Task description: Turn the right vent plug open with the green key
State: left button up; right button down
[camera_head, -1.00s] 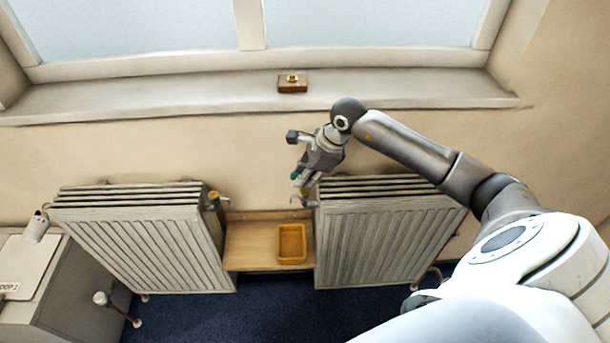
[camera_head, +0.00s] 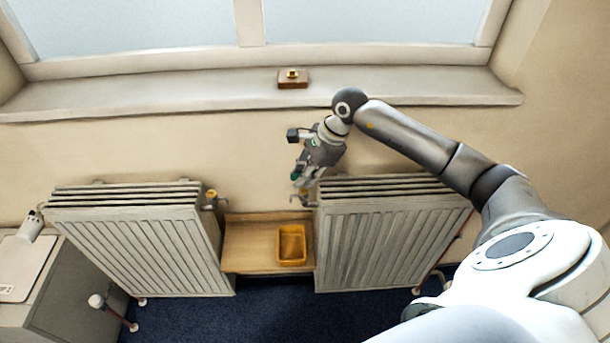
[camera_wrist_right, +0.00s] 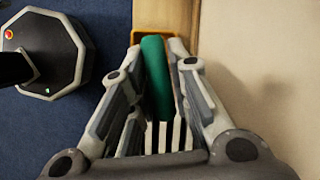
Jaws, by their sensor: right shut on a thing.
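My right gripper (camera_head: 300,182) is shut on the green key (camera_wrist_right: 155,75). In the right wrist view the green handle stands between the two fingers. In the head view only a small green patch shows at the fingers. The gripper hangs over the upper left corner of the right radiator (camera_head: 372,245), tilted down and left. The right vent plug is hidden or too small to make out behind the fingers, where a small fitting (camera_head: 305,198) shows. I cannot tell whether the key touches the plug. My left gripper is not in view.
The left radiator (camera_head: 140,245) has a brass-coloured plug (camera_head: 212,194) at its upper right corner. A yellow tray (camera_head: 291,261) sits on a wooden shelf (camera_head: 245,245) between the radiators. A wooden block (camera_head: 292,85) with a brass piece rests on the windowsill (camera_head: 180,97).

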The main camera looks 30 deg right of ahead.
jog(key=shift+f+n+b, duration=0.2)
jog(key=shift+n+b, duration=0.3)
jog(key=shift+n, duration=0.1)
jog(key=shift+r+n+g, duration=0.1)
jog(key=shift+n+g, duration=0.2)
jog(key=shift+g, duration=0.1)
jog(key=shift+n+y+b, duration=0.3)
jog(key=shift+n+b, duration=0.4)
jog(key=shift+b, duration=0.25)
jog(key=shift+n+g, duration=0.4)
jog(key=shift+n, duration=0.1)
